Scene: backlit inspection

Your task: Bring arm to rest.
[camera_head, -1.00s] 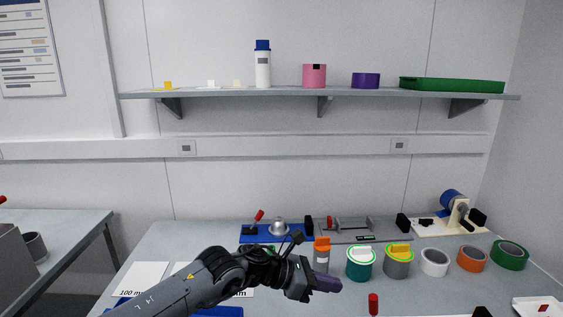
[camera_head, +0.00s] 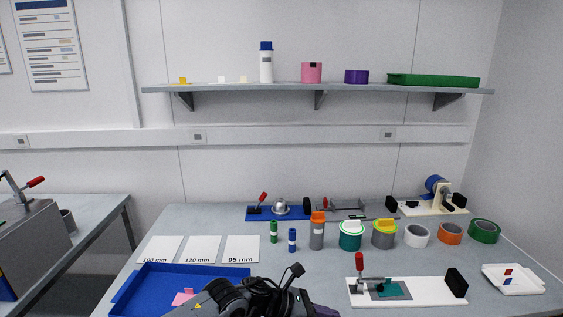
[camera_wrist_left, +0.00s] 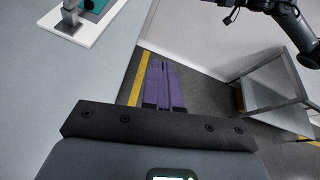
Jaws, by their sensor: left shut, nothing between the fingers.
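My left arm shows at the bottom of the head view. The purple fingers of my left gripper (camera_head: 325,311) are just at the lower edge, low and in front of the white clamp board (camera_head: 430,291). In the left wrist view the purple fingers (camera_wrist_left: 164,84) lie together, shut and empty, over the floor beyond the table's edge. Part of a dark robot arm, likely my right one, shows at the top right of the left wrist view. Its fingers cannot be made out, and it is not in the head view.
A blue tray (camera_head: 132,296) with a pink piece (camera_head: 184,297) lies left of my arm. Label cards (camera_head: 240,249), small bottles, cans (camera_head: 350,238) and tape rolls (camera_head: 450,234) stand behind. A white tray (camera_head: 513,279) is at the right. A grey side table (camera_wrist_left: 270,91) stands across the floor.

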